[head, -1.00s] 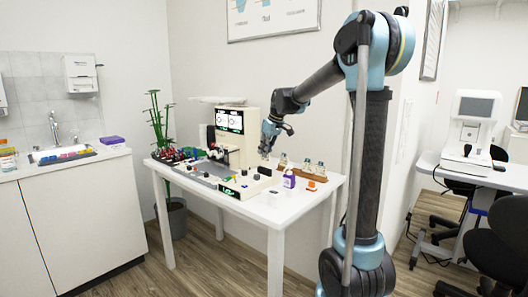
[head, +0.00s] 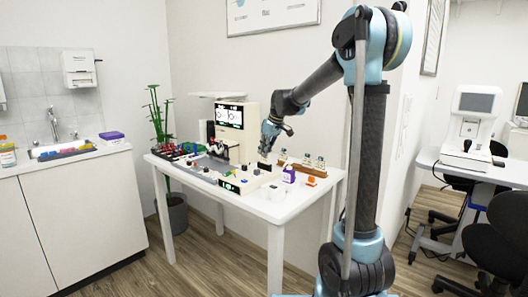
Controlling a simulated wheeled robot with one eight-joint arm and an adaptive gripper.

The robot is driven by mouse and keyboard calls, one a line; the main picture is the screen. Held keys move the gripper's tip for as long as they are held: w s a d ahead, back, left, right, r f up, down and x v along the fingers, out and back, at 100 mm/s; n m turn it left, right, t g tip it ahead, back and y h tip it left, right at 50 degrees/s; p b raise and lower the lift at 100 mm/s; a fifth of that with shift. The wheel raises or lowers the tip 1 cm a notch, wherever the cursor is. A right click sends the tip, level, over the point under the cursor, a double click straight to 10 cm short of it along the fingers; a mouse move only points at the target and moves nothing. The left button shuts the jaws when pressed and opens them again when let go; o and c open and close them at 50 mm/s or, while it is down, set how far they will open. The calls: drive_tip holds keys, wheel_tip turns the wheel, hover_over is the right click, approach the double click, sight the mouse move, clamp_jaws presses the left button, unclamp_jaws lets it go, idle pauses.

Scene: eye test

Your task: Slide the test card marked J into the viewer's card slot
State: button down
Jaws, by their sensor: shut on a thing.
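The viewer (head: 248,128) is a cream machine with a lit dark screen (head: 229,116), standing at the back of the white table. A low cream unit with a small green display (head: 229,187) sits at the table's front; I cannot tell whether it belongs to the viewer. My gripper (head: 265,152) points down just right of the viewer, above the table. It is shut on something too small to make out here. I cannot make out a card marked J or the card slot.
A wooden rack with small bottles (head: 288,168), a purple-and-white bottle (head: 289,174) and an orange item (head: 311,181) stand on the right of the white table (head: 275,209). Red and dark items crowd its left. A plant (head: 154,125) stands behind; a sink counter (head: 75,165) is at left.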

drive_tip(key=shift+f, duration=1)
drive_tip(key=c, duration=1.7)
unclamp_jaws()
drive_tip(key=v, duration=1.2)
drive_tip(key=shift+w+d, duration=0.1)
drive_tip(key=shift+f, duration=0.1)
